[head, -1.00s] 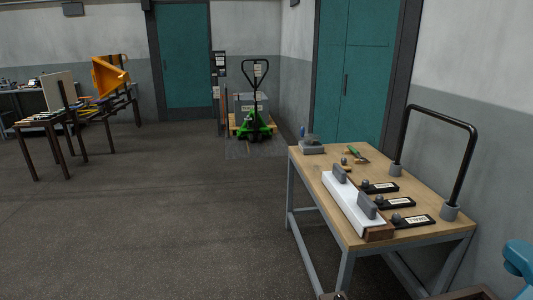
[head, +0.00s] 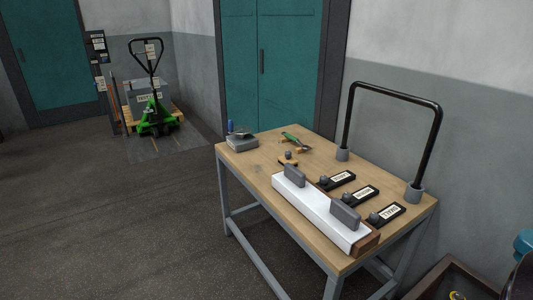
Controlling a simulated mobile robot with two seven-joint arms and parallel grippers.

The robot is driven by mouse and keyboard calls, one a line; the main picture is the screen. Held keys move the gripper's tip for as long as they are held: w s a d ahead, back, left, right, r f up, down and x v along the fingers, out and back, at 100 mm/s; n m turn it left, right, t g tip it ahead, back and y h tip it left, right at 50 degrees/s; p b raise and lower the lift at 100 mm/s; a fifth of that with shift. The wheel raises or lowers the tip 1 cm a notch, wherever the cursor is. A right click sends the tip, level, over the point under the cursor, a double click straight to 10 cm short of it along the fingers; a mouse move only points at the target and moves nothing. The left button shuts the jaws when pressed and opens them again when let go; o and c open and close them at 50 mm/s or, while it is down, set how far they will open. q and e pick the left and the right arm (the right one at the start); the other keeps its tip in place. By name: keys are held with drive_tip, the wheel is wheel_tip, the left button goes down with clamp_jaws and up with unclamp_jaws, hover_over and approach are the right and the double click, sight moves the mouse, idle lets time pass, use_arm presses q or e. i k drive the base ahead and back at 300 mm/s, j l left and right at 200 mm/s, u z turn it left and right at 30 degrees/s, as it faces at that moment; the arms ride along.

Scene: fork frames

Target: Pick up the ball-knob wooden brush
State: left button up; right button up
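A small wooden piece with a dark round knob (head: 288,159), which looks like the ball-knob wooden brush, lies on the wooden-topped table (head: 262,185). It is behind the long white block with grey grips, near the middle of the tabletop. A green-handled tool (head: 296,143) lies just behind it. Several black labelled pieces with dark knobs, such as the nearest one (head: 387,214), lie to its right. Neither of my grippers shows in the head view.
The long white block (head: 312,207) lies along the table's front. A grey box-like item (head: 242,143) sits at the far left corner. A black hoop rail (head: 432,135) stands at the right edge. A brown crate (head: 435,284) is at lower right. Floor left of the table is clear.

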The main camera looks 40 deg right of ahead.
sight(288, 158)
drive_tip(key=i+j+z, duration=0.1)
drive_tip(key=i+z, duration=0.15)
drive_tip(key=i, duration=0.35)
drive_tip(key=i+j+z, duration=0.25)
drive_tip(key=i, duration=0.35)
